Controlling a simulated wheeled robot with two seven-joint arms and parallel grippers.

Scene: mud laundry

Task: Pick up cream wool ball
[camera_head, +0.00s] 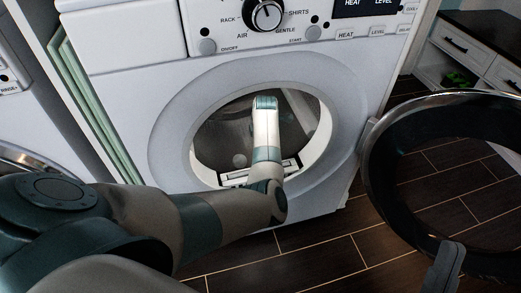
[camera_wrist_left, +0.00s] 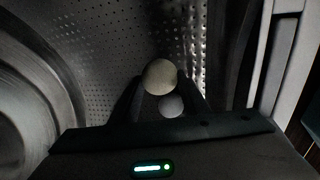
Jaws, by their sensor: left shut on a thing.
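The washer-style machine (camera_head: 130,125) has its round door open, and my left arm reaches through the opening into the drum. In the left wrist view, my left gripper (camera_wrist_left: 161,82) is shut on the cream wool ball (camera_wrist_left: 158,77), which sits between the fingertips. A smaller-looking grey ball (camera_wrist_left: 171,106) shows just below it between the fingers; I cannot tell how far behind it lies. My left fingers are hidden there. Part of my right gripper (camera_head: 447,266) shows at the bottom right; its jaw state is unclear.
The open round door (camera_head: 372,165) stands out to the right of the opening. The drum's perforated wall (camera_wrist_left: 100,55) surrounds my left gripper. A white drawer cabinet (camera_head: 478,55) stands at the back right. Another white machine (camera_head: 22,120) is at the left. Dark floor lies in front.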

